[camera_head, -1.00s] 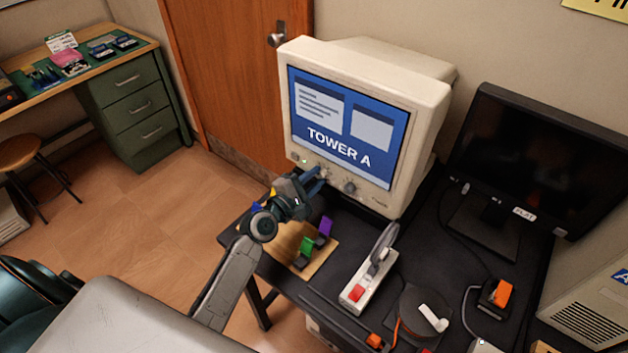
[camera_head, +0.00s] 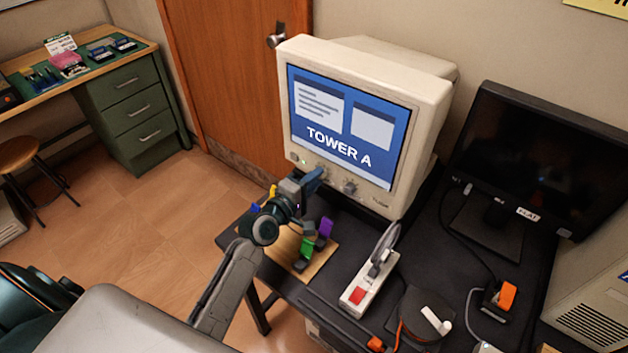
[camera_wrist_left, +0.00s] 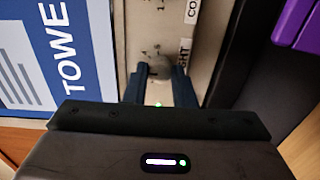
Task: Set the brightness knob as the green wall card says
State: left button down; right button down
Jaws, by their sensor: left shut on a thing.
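A beige CRT monitor (camera_head: 430,110) stands on the dark table, with "TOWER A" on its blue screen. Below the screen, my left gripper (camera_head: 318,176) reaches its front panel. In the left wrist view, my left gripper (camera_wrist_left: 159,76) is shut on a grey knob (camera_wrist_left: 157,66), one finger on each side. A label ending in "GHT" (camera_wrist_left: 184,58) lies beside this knob, and one starting "CO" (camera_wrist_left: 192,12) is further up. A second knob (camera_head: 349,187) on the panel is free. The held knob's pointer cannot be made out. No green wall card shows. My right gripper is out of view.
A wooden board with coloured pieces (camera_head: 308,245) lies below my left gripper. A power strip (camera_head: 360,292), a dark reel (camera_head: 420,318) and a flat black monitor (camera_head: 540,150) share the table. A yellow card (camera_head: 600,8) is partly visible on the wall.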

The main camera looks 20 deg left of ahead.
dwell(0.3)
pick_arm(q)
jog(key=c, duration=1.2)
grip_release()
jog(key=v, duration=1.1)
jog(key=shift+b, duration=0.35)
jog(key=shift+w, duration=0.1)
